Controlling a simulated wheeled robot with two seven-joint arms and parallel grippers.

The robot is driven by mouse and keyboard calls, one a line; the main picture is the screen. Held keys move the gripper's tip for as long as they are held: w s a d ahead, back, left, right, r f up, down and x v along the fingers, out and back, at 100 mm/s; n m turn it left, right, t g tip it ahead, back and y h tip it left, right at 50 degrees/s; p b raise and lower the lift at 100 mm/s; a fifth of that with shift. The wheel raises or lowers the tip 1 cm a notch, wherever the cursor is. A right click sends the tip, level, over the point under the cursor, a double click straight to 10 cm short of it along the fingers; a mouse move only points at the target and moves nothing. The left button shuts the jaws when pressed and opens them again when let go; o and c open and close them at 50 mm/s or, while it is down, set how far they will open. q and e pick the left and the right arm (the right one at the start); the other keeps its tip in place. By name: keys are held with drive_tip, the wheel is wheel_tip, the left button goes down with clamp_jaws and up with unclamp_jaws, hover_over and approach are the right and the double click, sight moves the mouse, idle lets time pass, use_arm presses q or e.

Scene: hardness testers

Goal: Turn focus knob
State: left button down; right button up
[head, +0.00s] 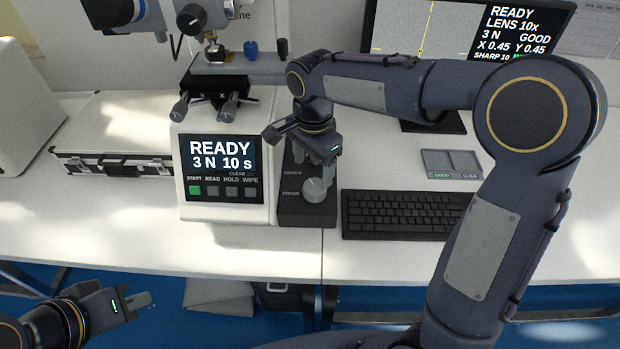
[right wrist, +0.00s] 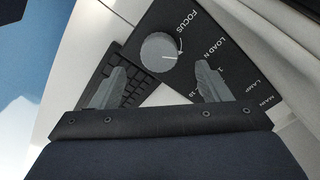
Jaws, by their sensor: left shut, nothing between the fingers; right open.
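The focus knob (head: 316,188) is a round light-grey dial on the dark control panel (head: 305,218) beside the tester, next to the word FOCUS. In the right wrist view the focus knob (right wrist: 161,52) shows a white pointer line and a curved arrow beside it. My right gripper (head: 325,165) is above the panel, near the knob. In the right wrist view its open fingers (right wrist: 155,85) point toward the panel with the knob ahead, between their lines; I see no contact. My left gripper (head: 140,300) is shut and empty at the lower left, in front of the table.
The tester's display (head: 218,155) reads READY, 3 N, 10 s. A keyboard (head: 400,213) lies right of the panel, and a small tray (head: 450,163) sits behind it. The monitor (head: 420,30) stands at the back. A black-edged case (head: 110,163) lies left of the tester.

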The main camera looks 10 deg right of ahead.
sight(313, 187)
wheel_tip(313, 187, down, 7)
drive_tip(key=shift+r, duration=0.2)
drive_tip(key=c, duration=1)
drive_tip(key=shift+n, duration=0.3)
